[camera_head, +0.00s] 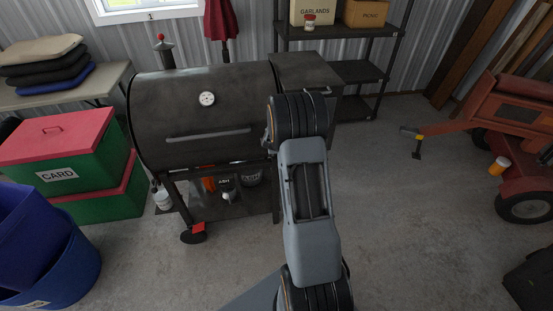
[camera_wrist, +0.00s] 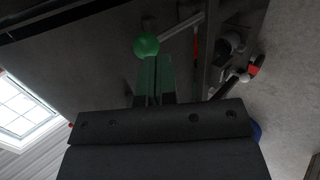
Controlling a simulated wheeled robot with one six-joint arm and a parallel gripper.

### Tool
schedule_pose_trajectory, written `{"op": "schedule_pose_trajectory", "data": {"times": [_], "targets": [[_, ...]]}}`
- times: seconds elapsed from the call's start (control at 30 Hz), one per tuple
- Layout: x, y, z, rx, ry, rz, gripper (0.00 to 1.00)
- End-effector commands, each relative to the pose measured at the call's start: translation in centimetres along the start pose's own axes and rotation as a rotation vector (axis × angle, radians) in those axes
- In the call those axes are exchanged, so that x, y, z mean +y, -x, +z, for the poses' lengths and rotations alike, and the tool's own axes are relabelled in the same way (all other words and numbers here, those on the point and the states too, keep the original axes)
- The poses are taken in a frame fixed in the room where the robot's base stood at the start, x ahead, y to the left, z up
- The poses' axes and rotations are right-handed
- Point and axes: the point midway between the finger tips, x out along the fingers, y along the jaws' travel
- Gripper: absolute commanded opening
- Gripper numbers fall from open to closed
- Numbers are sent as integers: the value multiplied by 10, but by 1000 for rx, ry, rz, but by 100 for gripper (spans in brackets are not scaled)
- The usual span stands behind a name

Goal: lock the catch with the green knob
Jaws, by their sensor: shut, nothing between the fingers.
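The green knob (camera_wrist: 146,45) is a round ball in the upper middle of the wrist view, against dark metal. My gripper (camera_wrist: 154,60) has its two green fingers together, with their tips just below the knob in that view. The fingers hold nothing; I cannot tell whether the tips touch the knob. A pale bar (camera_wrist: 182,26) slants up and right close to the knob; I cannot tell if it belongs to the catch. In the head view my arm reaches the right end of the black smoker (camera_head: 205,110) and hides the knob and my fingers.
The smoker's side box (camera_head: 305,72) stands right beside my wrist. Green bins with red lids (camera_head: 50,135) and a blue tub (camera_head: 60,265) stand at the left. A black shelf (camera_head: 360,72) is behind, and a red wagon (camera_head: 520,110) is at the right. Floor between is clear.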

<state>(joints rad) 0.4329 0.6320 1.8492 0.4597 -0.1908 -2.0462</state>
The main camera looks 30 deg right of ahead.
Motion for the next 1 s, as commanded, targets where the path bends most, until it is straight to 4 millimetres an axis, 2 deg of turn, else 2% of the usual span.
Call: {"op": "schedule_pose_trajectory", "data": {"times": [0.37, 0.8, 1.0], "targets": [[11, 10, 4, -4, -2, 1, 0], [12, 11, 4, -4, -3, 1, 0], [20, 26, 3, -4, -4, 0, 0]]}}
